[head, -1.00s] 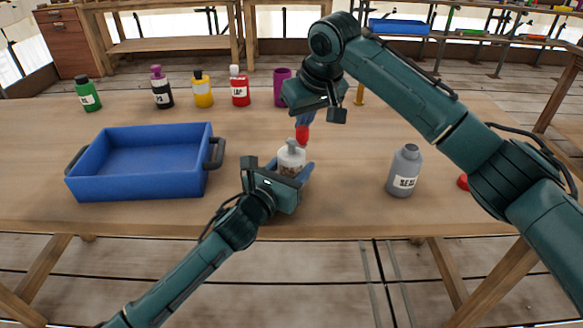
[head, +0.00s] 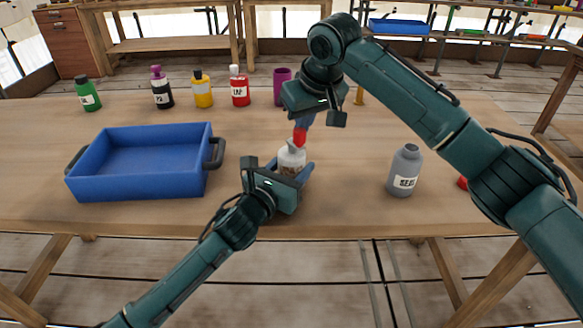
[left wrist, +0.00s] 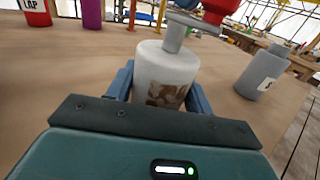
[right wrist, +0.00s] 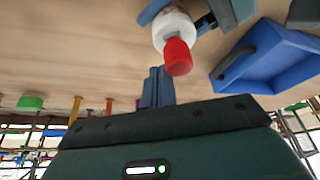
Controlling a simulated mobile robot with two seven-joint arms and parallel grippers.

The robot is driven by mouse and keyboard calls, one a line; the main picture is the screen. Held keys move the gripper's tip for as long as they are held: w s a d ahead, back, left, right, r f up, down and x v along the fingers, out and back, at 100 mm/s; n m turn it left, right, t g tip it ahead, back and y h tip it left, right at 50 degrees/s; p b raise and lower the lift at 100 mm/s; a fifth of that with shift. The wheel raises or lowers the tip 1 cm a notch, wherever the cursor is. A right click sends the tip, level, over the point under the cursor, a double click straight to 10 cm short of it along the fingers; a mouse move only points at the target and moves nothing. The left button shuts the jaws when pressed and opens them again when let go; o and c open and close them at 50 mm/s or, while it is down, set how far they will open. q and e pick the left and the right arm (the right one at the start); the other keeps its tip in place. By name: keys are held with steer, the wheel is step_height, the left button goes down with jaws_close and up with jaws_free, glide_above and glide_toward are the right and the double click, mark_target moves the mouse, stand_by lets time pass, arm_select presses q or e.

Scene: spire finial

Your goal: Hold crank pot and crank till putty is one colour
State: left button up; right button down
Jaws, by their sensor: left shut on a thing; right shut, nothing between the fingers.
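The crank pot (head: 290,160) is a white pot with a grey crank on top and a red knob (head: 299,136). It stands upright near the table's front edge. My left gripper (head: 288,172) is shut around its body, one finger on each side in the left wrist view (left wrist: 163,85). The putty (left wrist: 167,95) shows in the pot's window as mottled brown and pale patches. My right gripper (head: 303,119) is shut and empty, pointing down at the red knob. In the right wrist view its fingers (right wrist: 157,82) are right beside the knob (right wrist: 178,57); I cannot tell whether they touch.
A blue tray (head: 140,189) stands left of the pot, empty. A grey bottle (head: 405,170) stands to the right, with a red thing (head: 462,183) partly behind my right arm. Green, black, yellow and red bottles (head: 240,88) and a purple cup (head: 282,85) line the back.

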mark_target(304, 130)
steer(key=shift+s+d, duration=0.2)
steer(key=shift+s, duration=0.6)
stand_by(0.6)
steer(key=shift+s+a, duration=0.6)
steer(key=shift+s, duration=0.35)
stand_by(1.0)
steer(key=shift+d, duration=0.15)
steer(key=shift+w+d, duration=0.15)
steer(key=shift+d, duration=0.05)
steer(key=shift+r, duration=3.5)
arm_select(q)
steer(key=o, duration=1.1)
steer(key=shift+o, duration=0.2)
